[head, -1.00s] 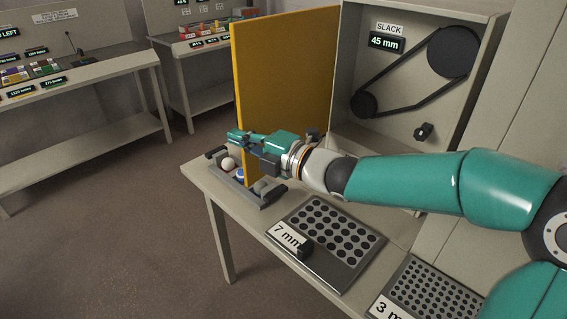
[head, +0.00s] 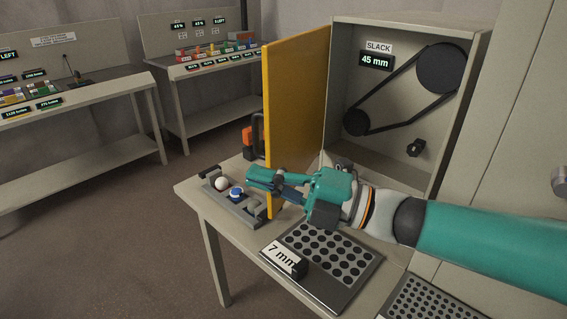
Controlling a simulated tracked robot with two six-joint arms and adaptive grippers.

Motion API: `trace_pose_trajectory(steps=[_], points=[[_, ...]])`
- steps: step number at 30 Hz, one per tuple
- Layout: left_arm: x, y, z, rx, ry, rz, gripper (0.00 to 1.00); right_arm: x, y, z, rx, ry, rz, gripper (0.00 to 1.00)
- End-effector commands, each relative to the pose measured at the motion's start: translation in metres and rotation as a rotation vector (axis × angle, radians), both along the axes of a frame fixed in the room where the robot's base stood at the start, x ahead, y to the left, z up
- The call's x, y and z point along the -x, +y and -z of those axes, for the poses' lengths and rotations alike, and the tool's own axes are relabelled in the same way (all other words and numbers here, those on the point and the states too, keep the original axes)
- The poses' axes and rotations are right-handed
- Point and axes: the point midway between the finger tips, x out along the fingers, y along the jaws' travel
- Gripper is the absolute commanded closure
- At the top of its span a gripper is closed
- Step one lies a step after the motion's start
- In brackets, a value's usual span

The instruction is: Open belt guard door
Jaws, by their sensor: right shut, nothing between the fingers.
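The yellow belt guard door (head: 296,105) stands swung wide open at the left side of the grey cabinet (head: 480,110). Its dark handle (head: 257,135) shows past the door's left edge. Inside the cabinet are a black belt (head: 402,88) on two pulleys and a black knob (head: 415,148). My right gripper (head: 252,178) is shut and empty, in front of the door's lower part, with its fingertips pointing left above the small tray. I cannot tell whether it touches the door. My left gripper is not in view.
A small grey tray (head: 243,217) with a white ball (head: 222,184) and a blue-and-white one (head: 237,194) sits at the table's left end. A perforated 7 mm plate (head: 335,257) lies in front of my arm. Other benches stand at the back left.

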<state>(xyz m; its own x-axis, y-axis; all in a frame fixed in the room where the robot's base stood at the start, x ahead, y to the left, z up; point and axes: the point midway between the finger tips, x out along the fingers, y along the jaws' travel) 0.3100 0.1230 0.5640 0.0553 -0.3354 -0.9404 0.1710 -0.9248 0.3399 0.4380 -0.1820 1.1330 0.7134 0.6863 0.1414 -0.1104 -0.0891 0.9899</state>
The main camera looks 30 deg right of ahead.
Motion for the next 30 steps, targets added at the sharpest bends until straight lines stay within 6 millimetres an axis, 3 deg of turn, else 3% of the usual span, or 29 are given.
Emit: trace_pose_trajectory(steps=[3, 7, 12, 16, 21, 30], points=[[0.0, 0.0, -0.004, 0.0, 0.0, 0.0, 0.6, 0.016, -0.024, -0.005, 0.012, -0.016, -0.062, 1.0], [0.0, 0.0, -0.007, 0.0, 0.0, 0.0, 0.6, 0.03, -0.06, 0.003, 0.04, 0.012, -0.066, 1.0], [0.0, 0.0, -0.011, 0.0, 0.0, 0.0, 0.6, 0.039, -0.12, 0.022, 0.084, 0.076, 0.053, 1.0], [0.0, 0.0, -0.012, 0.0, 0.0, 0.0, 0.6, 0.042, -0.149, 0.031, 0.083, 0.11, 0.138, 1.0], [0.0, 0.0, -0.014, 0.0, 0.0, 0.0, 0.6, 0.039, -0.154, 0.033, 0.079, 0.118, 0.164, 1.0], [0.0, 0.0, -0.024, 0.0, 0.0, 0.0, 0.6, 0.003, -0.127, 0.032, 0.077, 0.119, 0.157, 1.0]])
